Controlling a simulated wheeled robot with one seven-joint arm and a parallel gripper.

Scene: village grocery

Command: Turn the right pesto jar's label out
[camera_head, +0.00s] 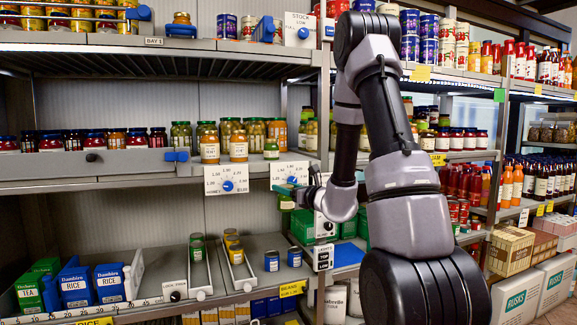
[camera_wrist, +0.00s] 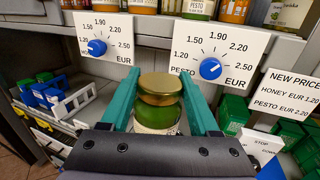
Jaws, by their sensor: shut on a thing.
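My gripper (camera_wrist: 160,100) is shut on a green pesto jar (camera_wrist: 158,118) with a gold lid, its teal fingers on either side of it. The jar looks upright. A strip of pale label shows low on the side towards the wrist camera; the rest is hidden by the gripper. In the head view my gripper (camera_head: 291,190) is in front of the middle shelf edge, below the right price dial, with the held jar (camera_head: 287,203) partly hidden. Another green jar (camera_head: 271,150) stands on the shelf above, and its PESTO label (camera_wrist: 198,8) faces out in the wrist view.
Two price dials (camera_head: 228,185) (camera_head: 292,180) hang on the shelf edge. A NEW PRICE card (camera_wrist: 286,92) is at right. Honey-coloured jars (camera_head: 238,145) stand beside the shelf's green jar.

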